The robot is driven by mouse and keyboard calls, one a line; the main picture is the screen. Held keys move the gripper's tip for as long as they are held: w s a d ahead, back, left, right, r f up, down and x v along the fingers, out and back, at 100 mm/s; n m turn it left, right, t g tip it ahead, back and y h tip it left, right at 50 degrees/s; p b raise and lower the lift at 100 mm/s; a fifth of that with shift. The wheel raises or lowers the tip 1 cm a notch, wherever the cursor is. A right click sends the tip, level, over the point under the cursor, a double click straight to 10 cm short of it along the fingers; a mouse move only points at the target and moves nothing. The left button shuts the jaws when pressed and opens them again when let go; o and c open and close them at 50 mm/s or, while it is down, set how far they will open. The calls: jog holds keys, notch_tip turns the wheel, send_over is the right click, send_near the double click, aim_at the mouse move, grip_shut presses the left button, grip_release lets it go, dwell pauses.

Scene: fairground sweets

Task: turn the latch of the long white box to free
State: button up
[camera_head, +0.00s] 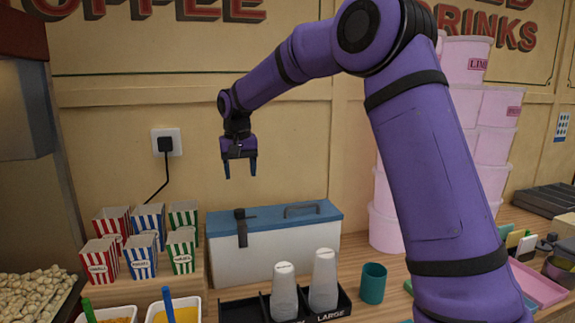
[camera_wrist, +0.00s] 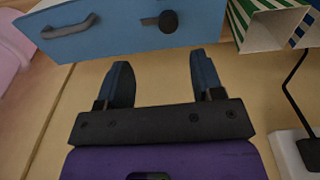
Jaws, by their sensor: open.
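The long white box (camera_head: 265,255) stands on the counter against the wall, with a blue lid (camera_head: 275,216) that shows again in the wrist view (camera_wrist: 110,38). A dark latch (camera_head: 241,228) sits at the lid's front edge, left of the middle, its bar hanging down over the white front. In the wrist view the latch (camera_wrist: 168,21) shows as a dark round knob with a short bar. A dark lid handle (camera_head: 302,209) lies to its right. My gripper (camera_head: 240,174) is open and empty, fingers pointing down, above the box's left part and apart from the latch.
Striped popcorn boxes (camera_head: 142,255) stand left of the white box. A black holder (camera_head: 240,309) with white cup stacks (camera_head: 323,280) stands in front, beside a teal cup (camera_head: 372,283). Pink tubs (camera_head: 466,110) are stacked at right. A plug and cord (camera_head: 166,145) hang on the wall.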

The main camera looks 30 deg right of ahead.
jog(key=s+d+r+t, duration=0.1)
jog(key=s+d+r, duration=0.1)
jog(key=s, duration=0.8)
jog(key=s+d+r+m+t+h, duration=0.1)
jog(key=s+r, duration=0.3)
jog(key=s, duration=0.6)
jog(key=shift+d+m+t, duration=0.3)
jog(key=shift+d+t, duration=0.3)
jog(key=shift+t, duration=0.2)
jog(key=s+d+f+n, duration=0.1)
jog(key=s+n, duration=0.1)
jog(key=s, duration=0.9)
jog(key=s+d+f+n+t+y, duration=0.1)
jog(key=s+f, duration=0.1)
jog(key=s, duration=0.9)
jog(key=shift+d+n, duration=0.3)
jog(key=shift+n, duration=0.1)
